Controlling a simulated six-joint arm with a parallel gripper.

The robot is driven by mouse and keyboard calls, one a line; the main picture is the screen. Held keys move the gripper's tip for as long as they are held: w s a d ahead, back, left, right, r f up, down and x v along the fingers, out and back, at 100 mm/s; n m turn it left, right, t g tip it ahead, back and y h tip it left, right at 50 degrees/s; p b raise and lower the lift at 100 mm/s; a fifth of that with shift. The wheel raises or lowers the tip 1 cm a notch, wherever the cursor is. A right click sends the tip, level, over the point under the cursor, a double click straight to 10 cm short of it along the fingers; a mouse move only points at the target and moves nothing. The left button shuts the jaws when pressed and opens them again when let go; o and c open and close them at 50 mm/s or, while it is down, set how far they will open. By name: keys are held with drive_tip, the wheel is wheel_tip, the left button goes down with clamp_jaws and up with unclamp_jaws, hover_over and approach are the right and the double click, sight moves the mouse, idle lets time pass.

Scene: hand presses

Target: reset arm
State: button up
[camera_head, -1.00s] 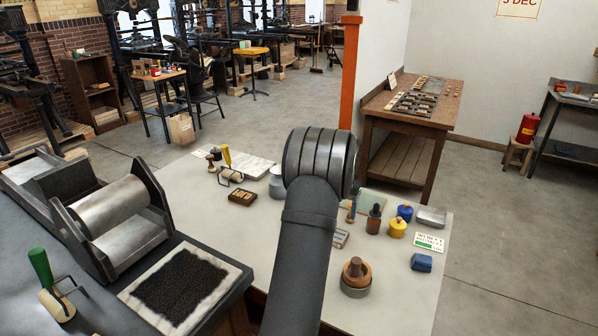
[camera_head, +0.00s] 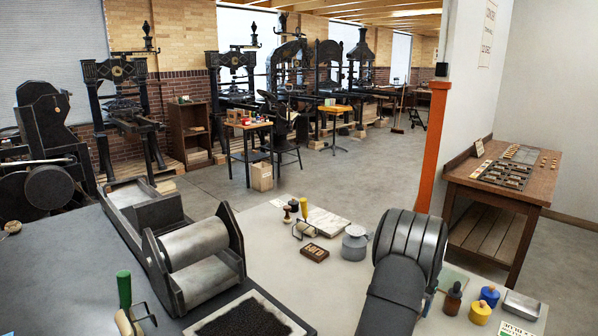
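My arm rises from the bottom edge of the view, over the pale table (camera_head: 330,285). Its thick dark ribbed link hides part of the tabletop. My gripper's fingers do not show, so I cannot see whether it holds anything. Left of the arm on the pale table are a grey lidded pot (camera_head: 355,243), a small dark wooden block (camera_head: 315,253) and a wire-framed hand roller (camera_head: 304,230). Right of the arm stand a brown bottle (camera_head: 453,298), a blue jar (camera_head: 489,296) and a yellow jar (camera_head: 480,312).
A roller press (camera_head: 195,240) stands on the dark bench at left, with a black inked slab (camera_head: 245,320) and a green-handled roller (camera_head: 124,290) before it. An orange post (camera_head: 434,140) and a wooden type table (camera_head: 500,195) stand beyond. The grey floor (camera_head: 345,170) is open.

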idle(0.4)
drive_tip(key=shift+f, duration=0.35)
wheel_tip(320, 180, down, 2)
drive_tip(key=shift+f, duration=0.25)
wheel_tip(320, 180, up, 12)
drive_tip(key=r, duration=0.1)
wheel_tip(320, 180, down, 13)
drive_tip(key=shift+f, duration=0.1)
wheel_tip(320, 180, up, 5)
drive_tip(key=shift+d+f, duration=0.1)
drive_tip(key=shift+f, duration=0.05)
drive_tip(key=s+d+r, duration=0.6)
drive_tip(key=s+r, duration=0.1)
drive_tip(key=s, duration=0.4)
wheel_tip(320, 180, up, 28)
drive_tip(key=w+a, duration=0.1)
drive_tip(key=w, duration=0.1)
drive_tip(key=w+a+n, duration=0.1)
drive_tip(key=w+a, duration=0.4)
drive_tip(key=a, duration=0.3)
drive_tip(key=shift+w+a+f+n, duration=0.3)
drive_tip(key=shift+a+f+n, duration=0.05)
drive_tip(key=shift+a+n, duration=0.05)
